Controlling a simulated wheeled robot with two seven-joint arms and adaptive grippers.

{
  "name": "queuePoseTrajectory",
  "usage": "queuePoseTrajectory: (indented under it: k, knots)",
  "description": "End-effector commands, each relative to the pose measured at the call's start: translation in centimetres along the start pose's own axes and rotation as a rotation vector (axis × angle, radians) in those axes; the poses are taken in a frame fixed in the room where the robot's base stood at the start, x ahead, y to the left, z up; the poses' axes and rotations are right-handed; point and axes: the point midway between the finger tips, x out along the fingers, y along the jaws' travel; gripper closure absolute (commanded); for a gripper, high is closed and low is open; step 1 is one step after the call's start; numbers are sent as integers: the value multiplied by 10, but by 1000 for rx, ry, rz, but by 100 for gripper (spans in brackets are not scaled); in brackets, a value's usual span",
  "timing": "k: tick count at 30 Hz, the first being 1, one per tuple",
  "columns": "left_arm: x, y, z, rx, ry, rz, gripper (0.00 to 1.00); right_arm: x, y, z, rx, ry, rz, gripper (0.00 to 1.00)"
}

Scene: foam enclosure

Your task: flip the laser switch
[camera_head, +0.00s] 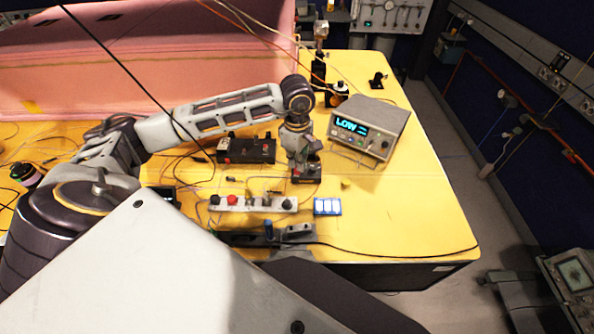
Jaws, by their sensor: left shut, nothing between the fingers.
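My left arm reaches in from the left across the yellow table. My left gripper (303,162) points down, shut and empty, at a small dark box (307,175) with a red part on it. The gripper covers part of this box, so I cannot tell whether they touch or how any switch on it is set. Which control is the laser switch is not clearly marked in this view. A grey meter (372,127) to the right of the gripper has a lit display reading "LOW". My right gripper is not in view.
A black box (247,150) with red parts is left of the gripper. A white control strip (253,203) with knobs and a blue-and-white block (327,206) lie in front. Loose cables cross the yellow table (410,220), whose right side is mostly clear. Pink foam (190,60) stands behind.

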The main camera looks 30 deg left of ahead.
Motion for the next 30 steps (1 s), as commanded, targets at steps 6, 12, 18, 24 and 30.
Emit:
queuePoseTrajectory:
  k: [6, 12, 18, 24, 30]
  knots:
    - [3, 0, 0, 0, 0, -1, 100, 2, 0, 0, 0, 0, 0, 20]
    - [4, 0, 0, 0, 0, -1, 100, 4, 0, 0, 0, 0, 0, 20]
    - [1, 0, 0, 0, 0, -2, 100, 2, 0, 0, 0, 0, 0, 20]
    - [-9, 0, 0, 0, 0, -1, 100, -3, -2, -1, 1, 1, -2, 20]
    - [-19, 0, 0, 1, -1, 0, 100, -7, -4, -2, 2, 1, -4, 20]
